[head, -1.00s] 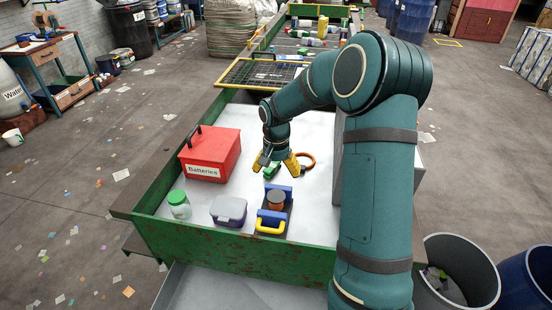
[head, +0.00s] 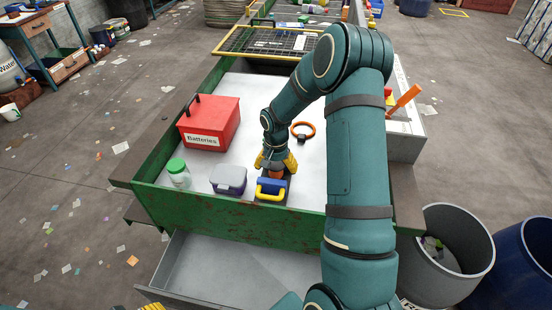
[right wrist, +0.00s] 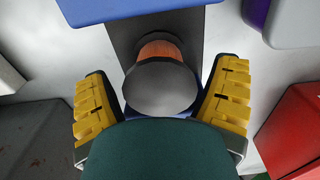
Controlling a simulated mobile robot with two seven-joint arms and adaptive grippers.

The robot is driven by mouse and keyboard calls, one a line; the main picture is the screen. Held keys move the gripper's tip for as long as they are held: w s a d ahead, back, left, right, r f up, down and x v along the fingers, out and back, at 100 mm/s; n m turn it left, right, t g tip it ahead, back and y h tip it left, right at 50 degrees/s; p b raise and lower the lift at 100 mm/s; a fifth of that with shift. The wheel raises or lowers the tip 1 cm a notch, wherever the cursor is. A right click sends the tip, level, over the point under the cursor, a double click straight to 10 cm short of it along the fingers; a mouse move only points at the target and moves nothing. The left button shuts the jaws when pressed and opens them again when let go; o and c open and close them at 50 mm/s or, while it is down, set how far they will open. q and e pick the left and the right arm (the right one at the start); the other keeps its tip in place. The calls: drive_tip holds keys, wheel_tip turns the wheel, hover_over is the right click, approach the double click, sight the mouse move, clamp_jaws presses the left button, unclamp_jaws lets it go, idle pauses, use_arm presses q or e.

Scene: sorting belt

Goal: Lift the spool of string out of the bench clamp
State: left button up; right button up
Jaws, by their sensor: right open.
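The spool of string (head: 277,174), with orange string, stands between the blue jaws of the bench clamp (head: 271,185), which has a yellow handle. In the right wrist view the spool (right wrist: 160,88) shows its dark grey round end and orange string, with a blue jaw (right wrist: 140,10) beyond. My right gripper (head: 276,163) is over the spool, its yellow fingers open on either side with visible gaps. It hides part of the spool and clamp in the head view. A yellow ridged part of my left gripper (head: 150,307) shows at the bottom edge; its jaws cannot be made out.
A purple-grey box (head: 228,180) stands close left of the clamp, with a green-lidded jar (head: 178,173) farther left. A red Batteries box (head: 209,124) is behind them. An orange ring-shaped thing (head: 303,131) lies behind the gripper. The green wall (head: 230,222) edges the front.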

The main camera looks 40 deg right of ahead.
sight(275, 166)
drive_tip(key=shift+f, duration=0.5)
drive_tip(key=c, duration=1.2)
drive_tip(key=shift+s+a+r, duration=0.1)
drive_tip(key=shift+a, duration=0.05)
drive_tip(key=shift+s+a+r, duration=0.1)
drive_tip(key=shift+s+a, duration=0.05)
drive_tip(key=shift+a, duration=0.1)
drive_tip(key=shift+r, duration=0.15)
drive_tip(key=shift+r+p, duration=2.6)
drive_tip(key=shift+r, duration=1.55)
